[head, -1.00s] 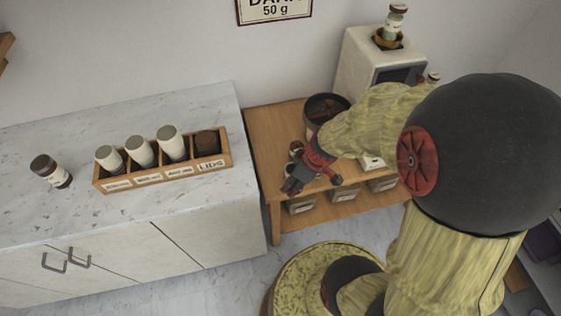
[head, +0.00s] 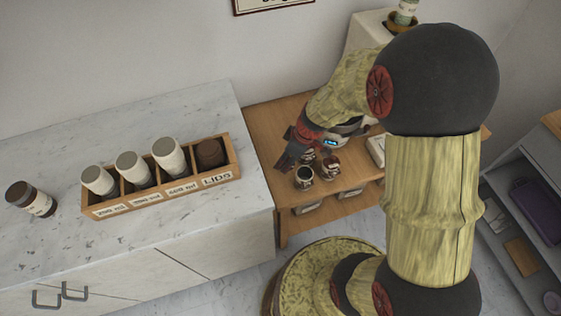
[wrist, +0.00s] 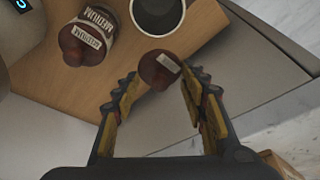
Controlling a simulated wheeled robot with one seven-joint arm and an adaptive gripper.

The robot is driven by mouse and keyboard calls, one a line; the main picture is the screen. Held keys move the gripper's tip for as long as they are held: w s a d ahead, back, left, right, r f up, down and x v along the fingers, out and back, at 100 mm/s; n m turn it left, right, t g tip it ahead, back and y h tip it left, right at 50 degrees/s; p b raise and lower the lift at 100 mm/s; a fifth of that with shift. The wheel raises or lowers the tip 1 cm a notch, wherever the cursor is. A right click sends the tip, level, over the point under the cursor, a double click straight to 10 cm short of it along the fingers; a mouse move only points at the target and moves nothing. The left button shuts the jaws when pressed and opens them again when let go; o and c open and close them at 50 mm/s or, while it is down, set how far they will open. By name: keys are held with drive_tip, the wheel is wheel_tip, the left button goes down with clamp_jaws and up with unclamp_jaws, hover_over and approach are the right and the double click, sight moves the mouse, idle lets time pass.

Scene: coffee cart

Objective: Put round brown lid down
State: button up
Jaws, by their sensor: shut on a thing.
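The round brown lid (wrist: 157,71), with a pale label strip, sits between the fingertips of my gripper (wrist: 160,92) in the wrist view. My gripper is shut on it and holds it beyond the open jar. In the head view my gripper (head: 290,155) hangs over the left end of the wooden table, and the lid is hard to make out there. An open jar (wrist: 158,14) with a dark inside stands on the table; it also shows in the head view (head: 304,178). Beside it stands a jar labelled MEDIUM (wrist: 101,24) with a brown lid.
The wooden table (head: 262,126) stands against a marble counter (head: 70,140). On the counter are a wooden organiser (head: 160,195) with several cups and a lids compartment, and a brown-capped jar (head: 31,199). A grey shelf (head: 530,235) stands at right.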

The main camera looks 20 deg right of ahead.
drive_tip(key=w+f, duration=0.1)
drive_tip(key=f, duration=0.1)
drive_tip(key=w+f+b, duration=0.1)
drive_tip(key=w+f, duration=0.1)
drive_tip(key=w+f+b, duration=0.1)
drive_tip(key=w+f, duration=0.1)
drive_tip(key=shift+a+f, duration=0.2)
drive_tip(key=shift+f+b, duration=0.6)
drive_tip(key=shift+f, duration=0.75)
drive_tip(key=shift+s+f+b, duration=0.1)
drive_tip(key=shift+f+b, duration=0.35)
drive_tip(key=shift+b, duration=0.25)
drive_tip(key=o, duration=1.1)
drive_tip(key=shift+f, duration=0.1)
drive_tip(key=shift+c, duration=0.2)
